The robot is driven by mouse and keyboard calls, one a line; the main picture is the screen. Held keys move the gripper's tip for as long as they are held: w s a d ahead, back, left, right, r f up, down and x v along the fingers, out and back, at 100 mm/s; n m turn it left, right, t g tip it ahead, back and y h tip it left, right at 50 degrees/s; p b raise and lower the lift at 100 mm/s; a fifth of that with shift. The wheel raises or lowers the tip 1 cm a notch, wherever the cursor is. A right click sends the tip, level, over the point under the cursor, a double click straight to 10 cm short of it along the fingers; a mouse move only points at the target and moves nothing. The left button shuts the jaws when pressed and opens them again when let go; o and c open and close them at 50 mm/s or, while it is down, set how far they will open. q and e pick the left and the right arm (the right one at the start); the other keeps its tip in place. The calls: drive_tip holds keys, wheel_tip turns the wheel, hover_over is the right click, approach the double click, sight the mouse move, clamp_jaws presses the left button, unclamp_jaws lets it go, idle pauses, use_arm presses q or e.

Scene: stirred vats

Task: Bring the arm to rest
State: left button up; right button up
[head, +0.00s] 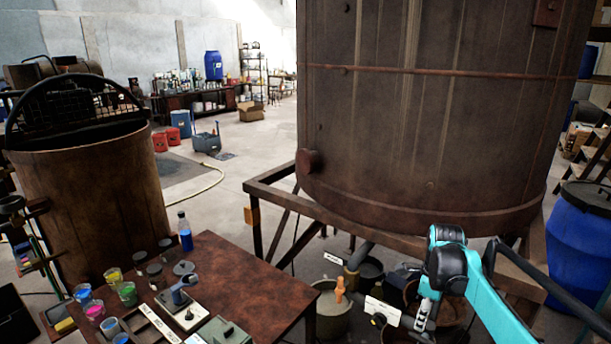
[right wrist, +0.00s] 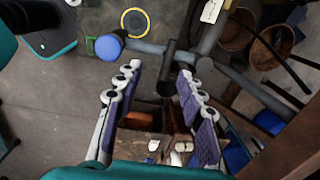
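My right arm (head: 483,294) is teal and black and reaches in from the lower right of the head view, in front of the large brown vat (head: 420,130). Its gripper (head: 422,318) points down beside the pipework under the vat. In the right wrist view the gripper (right wrist: 159,72) has its two purple-padded fingers well apart, with nothing held between them. A dark pipe or handle (right wrist: 169,62) shows beyond the fingertips; whether it touches them I cannot tell. My left gripper is not in the head view.
The vat's stand (head: 283,196) and an orange-handled fitting (head: 340,288) with white tags are close to my right gripper. A brown table (head: 245,277) with cups and a bottle stands left. A blue barrel (head: 577,250) stands right. The floor behind is partly clear.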

drive_tip(key=s+a+n+t, duration=0.3)
drive_tip(key=s+a+n, duration=0.5)
drive_tip(key=s+n, duration=0.2)
drive_tip(key=s+a+n+t, duration=0.3)
drive_tip(key=s+a+n, duration=0.5)
drive_tip(key=s+n, duration=0.3)
drive_tip(key=n, duration=0.4)
drive_tip(key=shift+a+f+n, duration=0.2)
drive_tip(key=shift+f+n, duration=0.1)
drive_tip(key=shift+f, duration=0.1)
